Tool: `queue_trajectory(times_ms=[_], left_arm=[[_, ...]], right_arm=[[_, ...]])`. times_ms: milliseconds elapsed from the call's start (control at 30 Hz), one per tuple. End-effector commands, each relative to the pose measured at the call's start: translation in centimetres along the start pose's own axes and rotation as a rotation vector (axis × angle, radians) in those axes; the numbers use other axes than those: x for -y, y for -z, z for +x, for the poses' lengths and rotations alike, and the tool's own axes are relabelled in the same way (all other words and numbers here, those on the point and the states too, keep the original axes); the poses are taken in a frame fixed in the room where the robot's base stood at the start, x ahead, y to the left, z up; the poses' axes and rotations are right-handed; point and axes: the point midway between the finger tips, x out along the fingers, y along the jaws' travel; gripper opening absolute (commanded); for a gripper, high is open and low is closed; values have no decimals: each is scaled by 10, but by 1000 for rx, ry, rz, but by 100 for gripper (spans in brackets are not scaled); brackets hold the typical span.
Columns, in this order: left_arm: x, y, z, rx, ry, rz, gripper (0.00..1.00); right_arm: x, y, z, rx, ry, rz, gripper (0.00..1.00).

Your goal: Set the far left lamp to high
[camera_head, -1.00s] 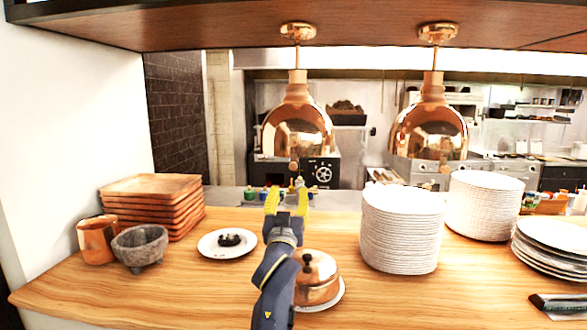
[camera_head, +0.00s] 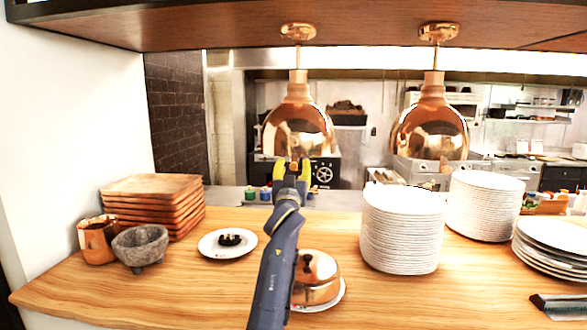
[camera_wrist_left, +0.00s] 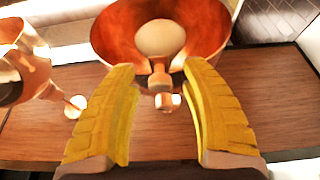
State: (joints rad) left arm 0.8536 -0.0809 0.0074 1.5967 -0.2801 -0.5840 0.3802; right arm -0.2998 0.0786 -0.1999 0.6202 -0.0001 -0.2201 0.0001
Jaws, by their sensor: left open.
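The left copper lamp (camera_head: 298,128) hangs from the shelf above the counter. In the left wrist view I see into its copper shade (camera_wrist_left: 112,35), with a pale bulb (camera_wrist_left: 160,38) inside. A small copper knob (camera_wrist_left: 160,78) hangs at the shade's near rim. My left gripper (camera_head: 292,168) is just below this lamp in the head view, its yellow fingers pointing up. In the left wrist view the open fingers (camera_wrist_left: 158,80) stand on either side of the knob, with gaps showing. My right gripper is not in view.
The right copper lamp (camera_head: 430,128) hangs beside it and also shows in the left wrist view (camera_wrist_left: 22,65). Below are plate stacks (camera_head: 402,235), a copper pot (camera_head: 318,275), a small plate (camera_head: 212,250), wooden trays (camera_head: 150,205), a stone mortar (camera_head: 140,245) and a copper mug (camera_head: 97,240).

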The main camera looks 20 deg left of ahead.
Motion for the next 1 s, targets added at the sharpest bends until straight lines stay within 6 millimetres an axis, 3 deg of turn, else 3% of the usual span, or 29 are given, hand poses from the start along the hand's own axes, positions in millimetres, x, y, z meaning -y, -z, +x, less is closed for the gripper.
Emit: queue_trajectory(times_ms=[333, 733, 1000], left_arm=[[0, 0, 1, 1, 0, 0, 46], [0, 0, 1, 1, 0, 0, 0], [0, -1, 1, 2, 0, 1, 0]], right_arm=[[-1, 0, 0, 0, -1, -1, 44], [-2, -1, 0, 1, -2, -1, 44], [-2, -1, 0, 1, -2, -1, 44]])
